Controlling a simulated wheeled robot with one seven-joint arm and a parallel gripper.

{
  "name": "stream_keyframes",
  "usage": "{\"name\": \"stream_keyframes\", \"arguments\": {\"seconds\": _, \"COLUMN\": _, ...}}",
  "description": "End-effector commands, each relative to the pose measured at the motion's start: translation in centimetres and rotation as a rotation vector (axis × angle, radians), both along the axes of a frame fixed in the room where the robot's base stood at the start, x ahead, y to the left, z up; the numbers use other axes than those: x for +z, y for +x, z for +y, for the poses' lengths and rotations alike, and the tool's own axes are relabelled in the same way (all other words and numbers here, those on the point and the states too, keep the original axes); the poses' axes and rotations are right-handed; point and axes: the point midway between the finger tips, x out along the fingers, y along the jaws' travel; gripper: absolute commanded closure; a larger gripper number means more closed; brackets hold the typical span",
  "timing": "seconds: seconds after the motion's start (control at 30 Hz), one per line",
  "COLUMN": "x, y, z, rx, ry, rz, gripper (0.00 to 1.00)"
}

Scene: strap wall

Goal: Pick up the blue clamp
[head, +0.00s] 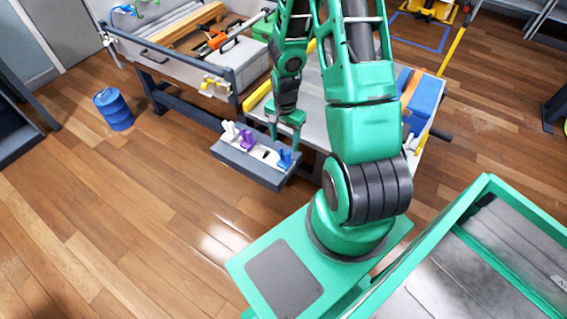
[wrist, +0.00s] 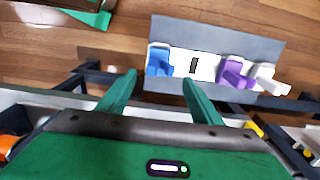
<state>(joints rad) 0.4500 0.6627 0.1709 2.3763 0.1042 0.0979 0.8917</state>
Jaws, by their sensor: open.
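The blue clamp (head: 285,158) stands at the right end of a grey ledge (head: 243,166) in the head view. A purple clamp (head: 246,139) and a white clamp (head: 229,131) stand on the same ledge to its left. My green gripper (head: 287,130) is above the blue clamp's end of the ledge. In the wrist view the blue clamp (wrist: 159,60) lies ahead of and between my open fingers (wrist: 158,80), nearer the left one. The fingers are empty. I cannot tell from these views how far above the clamp they are.
A workbench (head: 210,65) with tools stands behind the ledge. A blue drum (head: 113,109) stands on the floor at the left. A blue box (head: 421,97) lies on the surface right of my arm. The wooden floor in front of the ledge is clear.

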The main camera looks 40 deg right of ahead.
Motion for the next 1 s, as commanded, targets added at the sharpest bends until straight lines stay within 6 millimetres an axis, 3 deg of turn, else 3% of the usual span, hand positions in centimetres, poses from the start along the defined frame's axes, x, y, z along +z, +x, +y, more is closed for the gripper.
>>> {"name": "stream_keyframes", "arguments": {"seconds": 0.4, "x": -4.8, "y": 0.0, "z": 0.2, "rx": -0.005, "ry": 0.005, "rz": 0.001, "gripper": 0.41}}
{"name": "stream_keyframes", "arguments": {"seconds": 0.73, "x": -6.5, "y": -0.1, "z": 0.1, "rx": -0.005, "ry": 0.003, "rz": -0.001, "gripper": 0.41}}
{"name": "stream_keyframes", "arguments": {"seconds": 1.0, "x": -9.8, "y": -0.6, "z": 0.0, "rx": -0.005, "ry": 0.004, "rz": 0.000, "gripper": 0.41}}
